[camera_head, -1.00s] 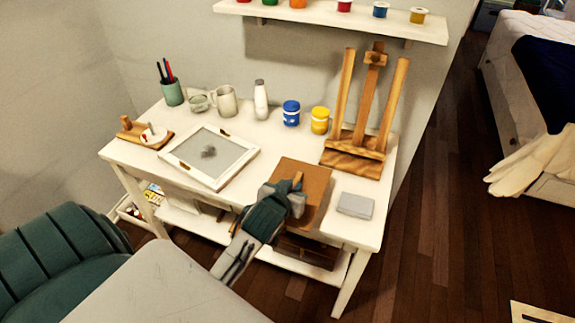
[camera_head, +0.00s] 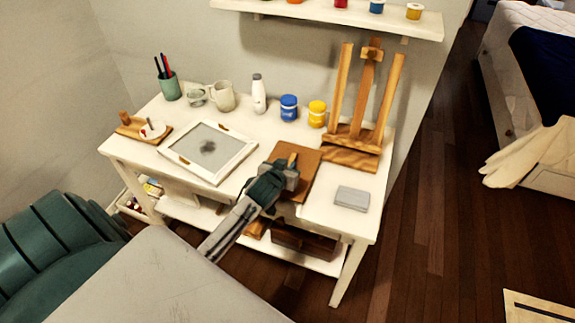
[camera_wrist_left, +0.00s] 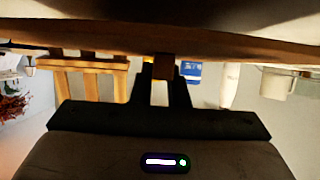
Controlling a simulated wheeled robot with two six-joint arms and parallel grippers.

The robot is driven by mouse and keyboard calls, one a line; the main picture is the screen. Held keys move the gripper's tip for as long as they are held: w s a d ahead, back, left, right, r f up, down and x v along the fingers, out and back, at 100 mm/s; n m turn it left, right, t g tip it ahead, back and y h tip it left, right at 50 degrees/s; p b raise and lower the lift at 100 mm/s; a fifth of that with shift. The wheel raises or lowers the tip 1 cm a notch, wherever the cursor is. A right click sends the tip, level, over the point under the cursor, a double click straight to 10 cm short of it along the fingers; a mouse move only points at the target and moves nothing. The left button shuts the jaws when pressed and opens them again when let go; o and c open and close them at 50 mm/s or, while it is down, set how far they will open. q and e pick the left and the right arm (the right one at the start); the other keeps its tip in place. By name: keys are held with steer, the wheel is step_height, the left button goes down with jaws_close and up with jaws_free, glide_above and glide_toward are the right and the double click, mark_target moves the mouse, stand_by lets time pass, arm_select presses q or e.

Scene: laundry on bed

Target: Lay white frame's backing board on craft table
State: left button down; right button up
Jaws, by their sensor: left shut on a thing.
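The brown backing board (camera_head: 307,172) is at the front middle of the white craft table (camera_head: 335,213), right of the white frame. My left gripper (camera_head: 291,169) is shut on a small tab on the board. In the left wrist view the board (camera_wrist_left: 90,34) spans the top, with the tab between the fingers (camera_wrist_left: 163,72). I cannot tell whether the board touches the tabletop. The white frame (camera_head: 238,158) lies flat on the table, its grey panel showing a dark smudge. My right gripper is not in view.
A wooden easel (camera_head: 352,135) stands behind the board at right. A grey block (camera_head: 351,198) lies right of it. Blue (camera_head: 289,108) and yellow (camera_head: 317,114) paint jars, a white bottle (camera_head: 259,95) and a mug (camera_head: 222,97) line the back. A low shelf is underneath.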

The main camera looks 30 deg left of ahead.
arm_select(q)
steer(key=shift+f, duration=0.3)
steer(key=c, duration=1.4)
jaws_free()
steer(key=shift+r, duration=0.5)
steer(key=b+v, duration=0.1)
steer(key=v, duration=1.1)
steer(key=shift+f, duration=0.15)
